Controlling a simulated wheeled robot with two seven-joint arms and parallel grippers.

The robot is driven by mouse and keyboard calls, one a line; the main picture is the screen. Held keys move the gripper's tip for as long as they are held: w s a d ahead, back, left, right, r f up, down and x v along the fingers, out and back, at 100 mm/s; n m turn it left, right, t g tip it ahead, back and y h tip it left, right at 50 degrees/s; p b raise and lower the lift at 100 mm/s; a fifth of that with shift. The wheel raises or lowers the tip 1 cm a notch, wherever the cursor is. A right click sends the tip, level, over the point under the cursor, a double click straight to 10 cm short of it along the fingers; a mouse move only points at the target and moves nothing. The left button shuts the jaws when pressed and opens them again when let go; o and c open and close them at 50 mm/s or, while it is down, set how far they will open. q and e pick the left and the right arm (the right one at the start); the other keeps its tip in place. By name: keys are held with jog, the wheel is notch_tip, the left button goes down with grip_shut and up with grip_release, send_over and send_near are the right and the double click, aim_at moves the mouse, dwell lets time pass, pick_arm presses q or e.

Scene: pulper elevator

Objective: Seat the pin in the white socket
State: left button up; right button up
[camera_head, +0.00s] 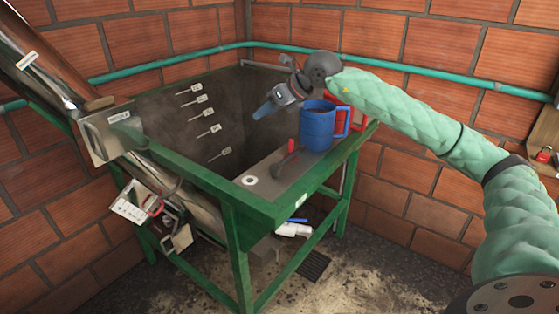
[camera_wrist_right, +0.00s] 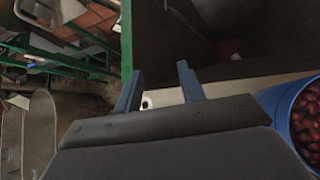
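The white socket (camera_head: 249,181) is a small ring with a dark centre, set on the grey ledge at the front of the green-framed tank. A dark rod-like piece (camera_head: 284,164) with a rounded end lies on the ledge just right of it; I cannot tell for sure whether it is the pin. My right gripper (camera_head: 268,107) is above the tank, behind and left of the blue jug. In the right wrist view my right gripper (camera_wrist_right: 158,88) has its two blue fingers apart, with nothing between them. A small white round spot (camera_wrist_right: 147,102) shows beyond them. My left gripper is not in view.
The blue jug (camera_head: 317,129), filled with red fruit in the wrist view (camera_wrist_right: 307,115), stands on the ledge close to my right gripper. The tank's green rim (camera_head: 205,180) surrounds a deep dark opening.

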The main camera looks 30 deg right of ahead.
aim_at(292, 140)
jog(key=s+d+f+g+h, duration=0.1)
jog(key=d, duration=0.1)
jog(key=s+d+f+m+g+h, duration=0.1)
jog(key=d+f+h, duration=0.1)
jog(key=s+d+f+g+h, duration=0.1)
jog(key=s+d+f, duration=0.1)
jog(key=shift+d+m+h, duration=0.3)
jog(key=shift+d, duration=0.05)
jog(key=shift+f+g, duration=0.1)
jog(key=shift+g, duration=0.2)
jog(key=shift+p+x, duration=0.55)
jog(key=shift+x, duration=0.7)
jog(key=p+x, duration=0.3)
jog(key=x, duration=0.1)
jog(key=shift+w+d+f, duration=0.1)
jog(key=shift+d, duration=0.25)
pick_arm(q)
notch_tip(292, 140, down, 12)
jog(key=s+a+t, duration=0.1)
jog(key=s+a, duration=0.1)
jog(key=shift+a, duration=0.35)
pick_arm(e)
jog(key=shift+w+f, duration=0.15)
jog(key=shift+f, duration=0.3)
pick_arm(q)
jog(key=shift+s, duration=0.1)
pick_arm(e)
grip_shut()
